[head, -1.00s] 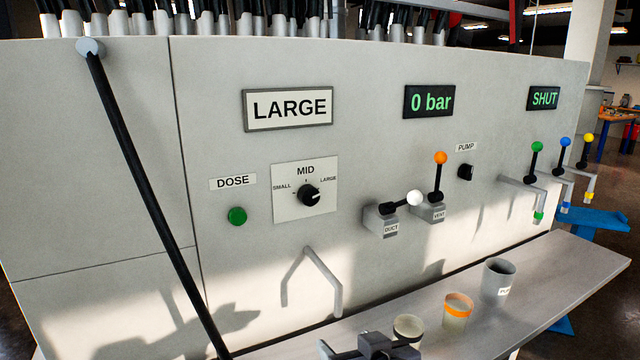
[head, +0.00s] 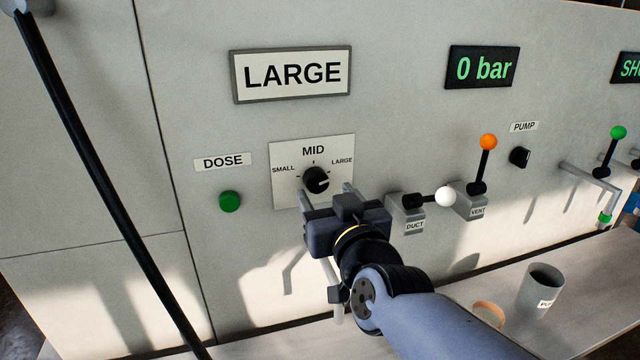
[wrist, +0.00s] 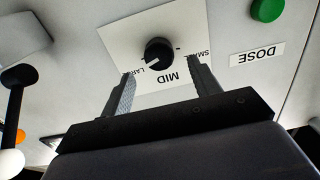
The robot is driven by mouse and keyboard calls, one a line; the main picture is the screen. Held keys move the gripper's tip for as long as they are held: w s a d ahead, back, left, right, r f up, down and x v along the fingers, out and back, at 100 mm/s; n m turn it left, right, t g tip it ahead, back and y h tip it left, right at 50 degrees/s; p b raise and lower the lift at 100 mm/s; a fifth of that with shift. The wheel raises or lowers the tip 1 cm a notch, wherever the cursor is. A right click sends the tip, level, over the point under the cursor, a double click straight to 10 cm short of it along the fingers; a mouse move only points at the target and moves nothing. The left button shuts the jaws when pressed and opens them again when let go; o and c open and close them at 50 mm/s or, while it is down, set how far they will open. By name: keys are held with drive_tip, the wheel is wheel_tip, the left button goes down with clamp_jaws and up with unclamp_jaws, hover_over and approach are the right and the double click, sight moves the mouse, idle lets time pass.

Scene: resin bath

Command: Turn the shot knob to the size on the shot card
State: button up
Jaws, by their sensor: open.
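The shot card (head: 292,74) on the panel reads LARGE. The black shot knob (head: 316,180) sits on a white plate (head: 283,194) marked SMALL, MID and LARGE. Its white pointer line slants toward the LARGE side, and the knob also shows in the wrist view (wrist: 158,50). My gripper (head: 327,193) is open in front of the lower part of the plate. In the wrist view its two fingers (wrist: 160,70) are spread, with the knob between and just beyond their tips. I see no contact with the knob.
The green DOSE button (head: 230,201) is left of the plate. The DUCT lever (head: 425,199) and orange-topped VENT lever (head: 482,165) stand close to the right. The pressure display (head: 482,68) reads 0 bar. A grey cup (head: 541,290) stands on the shelf below.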

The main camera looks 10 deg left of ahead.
sight(319, 183)
drive_tip(key=shift+p+x, duration=0.3)
drive_tip(key=shift+x, duration=2.15)
drive_tip(key=shift+c, duration=0.5)
drive_tip(key=c, duration=0.9)
drive_tip(key=shift+f+b, duration=0.1)
drive_tip(key=shift+b, duration=0.2)
